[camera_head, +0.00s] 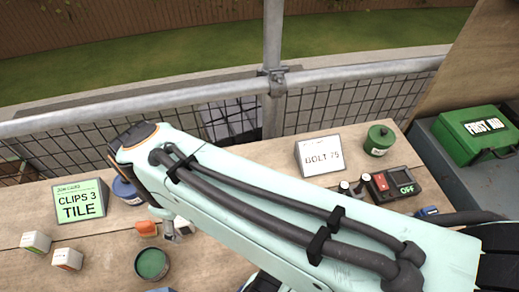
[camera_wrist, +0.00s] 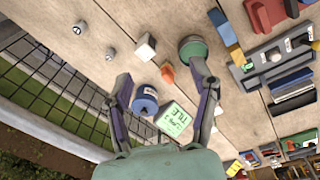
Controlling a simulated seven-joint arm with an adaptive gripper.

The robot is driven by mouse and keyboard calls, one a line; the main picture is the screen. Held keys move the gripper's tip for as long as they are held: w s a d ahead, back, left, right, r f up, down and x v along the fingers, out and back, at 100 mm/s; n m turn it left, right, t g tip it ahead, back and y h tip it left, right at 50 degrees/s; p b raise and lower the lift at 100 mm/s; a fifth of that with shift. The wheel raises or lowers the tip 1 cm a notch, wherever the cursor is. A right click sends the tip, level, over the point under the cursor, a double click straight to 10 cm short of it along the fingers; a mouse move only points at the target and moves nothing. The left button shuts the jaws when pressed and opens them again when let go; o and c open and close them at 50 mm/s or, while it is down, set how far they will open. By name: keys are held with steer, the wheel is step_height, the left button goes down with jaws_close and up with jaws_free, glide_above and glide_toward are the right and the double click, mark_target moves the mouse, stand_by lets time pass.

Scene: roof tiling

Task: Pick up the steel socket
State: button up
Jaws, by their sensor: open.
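Two small grey round metal pieces lie on the wooden bench in the wrist view, a nearer-edge one (camera_wrist: 79,28) and one beside it (camera_wrist: 110,52). I cannot tell which is the steel socket. Both lie to the upper left of my gripper (camera_wrist: 160,73). My gripper is open, its two fingers apart with nothing held. A blue jar (camera_wrist: 145,103) and an orange piece (camera_wrist: 168,73) appear between the fingers, below them. In the head view my arm hides the middle of the bench and most of my gripper.
A white block (camera_wrist: 145,47) and a green tin (camera_wrist: 193,47) stand near the fingers. A green "CLIPS 3 TILE" sign (camera_head: 80,201) is at left, a "BOLT 75" sign (camera_head: 320,155) and a red-and-black switch box (camera_head: 391,186) at right. A mesh fence (camera_head: 360,105) borders the back.

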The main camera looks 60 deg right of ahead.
steer(key=d+f+g+h, duration=0.3)
steer(key=d+f+g, duration=0.5)
steer(key=d+f, duration=0.6)
steer(key=s+d+f+g, duration=0.1)
steer(key=s+f, duration=0.1)
steer(key=s+d+f+g+h, duration=0.1)
steer(key=s+f, duration=0.1)
steer(key=s+d+f+g, duration=0.1)
steer(key=s+f+g, duration=0.1)
steer(key=shift+d+f, duration=0.15)
steer(key=shift+d, duration=0.25)
steer(key=shift+g+h, duration=0.3)
steer(key=shift+g, duration=0.6)
steer(key=s, duration=0.1)
steer(key=s+f, duration=0.1)
steer(key=s, duration=0.2)
steer(key=shift+d+f, duration=0.2)
steer(key=shift+f, duration=0.2)
steer(key=x, duration=0.6)
steer(key=shift+s+d+f, duration=0.1)
steer(key=shift+s+f, duration=0.05)
jaws_close()
